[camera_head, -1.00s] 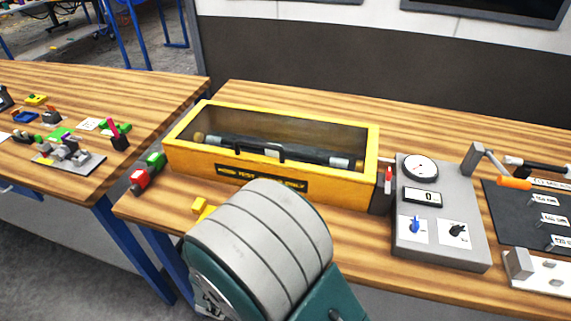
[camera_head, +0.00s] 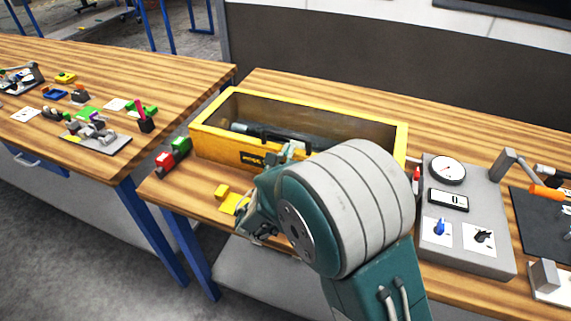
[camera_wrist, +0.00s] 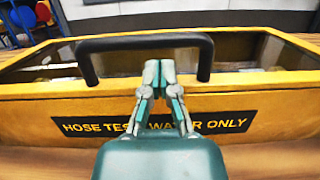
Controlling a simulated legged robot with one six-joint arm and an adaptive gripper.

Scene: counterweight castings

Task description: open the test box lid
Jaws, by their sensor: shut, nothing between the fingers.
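The yellow test box (camera_head: 215,147) sits on the wooden bench. The wrist view shows its front wall (camera_wrist: 35,117), labelled "HOSE TEST WATER ONLY". A black bar handle (camera_wrist: 140,42) stands at the top front edge; it also shows in the head view (camera_head: 268,133), partly covered by my arm. The top looks like a yellow frame around a see-through or open area; I cannot tell which. My gripper (camera_wrist: 159,72) is shut and empty. Its fingertips appear within the handle's outline, just below the bar; contact cannot be told.
Right of the box stands a grey panel (camera_head: 468,235) with a gauge, display and knobs. Red and green fittings (camera_head: 172,155) lie left of the box, and a yellow piece (camera_head: 229,203) lies in front. A second table (camera_head: 60,165) holds small parts at left.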

